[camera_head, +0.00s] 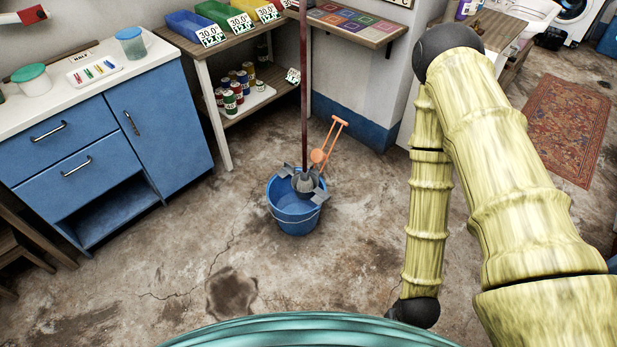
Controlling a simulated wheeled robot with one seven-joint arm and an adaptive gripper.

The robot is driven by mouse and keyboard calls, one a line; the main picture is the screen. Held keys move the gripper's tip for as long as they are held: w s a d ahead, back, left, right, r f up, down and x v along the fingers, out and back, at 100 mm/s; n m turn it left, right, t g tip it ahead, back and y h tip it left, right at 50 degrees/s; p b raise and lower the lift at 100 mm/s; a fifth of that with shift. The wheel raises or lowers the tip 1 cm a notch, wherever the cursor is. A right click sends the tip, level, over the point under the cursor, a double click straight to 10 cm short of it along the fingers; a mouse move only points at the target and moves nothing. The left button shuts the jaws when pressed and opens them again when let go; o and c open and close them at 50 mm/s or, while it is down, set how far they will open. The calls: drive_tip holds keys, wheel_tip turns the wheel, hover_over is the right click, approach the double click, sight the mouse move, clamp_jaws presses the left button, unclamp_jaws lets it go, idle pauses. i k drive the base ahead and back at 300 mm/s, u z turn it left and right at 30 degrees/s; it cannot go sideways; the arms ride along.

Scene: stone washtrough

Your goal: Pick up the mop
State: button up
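The mop (304,95) stands nearly upright with its long dark red-brown handle running out of the top of the picture. Its grey lower end sits in a blue bucket (294,216) on the floor near the middle of the view. Grey flaps show around the mop's lower end at the bucket's rim. The bottom of the mop is hidden inside the bucket. An orange T-shaped handle rises at the bucket's right side. My arm is to the right of the bucket, apart from it. My gripper is not visible.
A blue cabinet (160,120) with a pale top stands at the left. Behind the bucket is a shelf unit (213,118) with cans and price cards. A small wall shelf (385,36) juts out near the mop handle. The cracked floor in front is clear. A red rug (566,128) lies right.

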sight(305, 183)
drive_tip(key=k, duration=0.65)
drive_tip(key=u, duration=0.8)
drive_tip(key=i, duration=1.15)
drive_tip(key=z, duration=0.05)
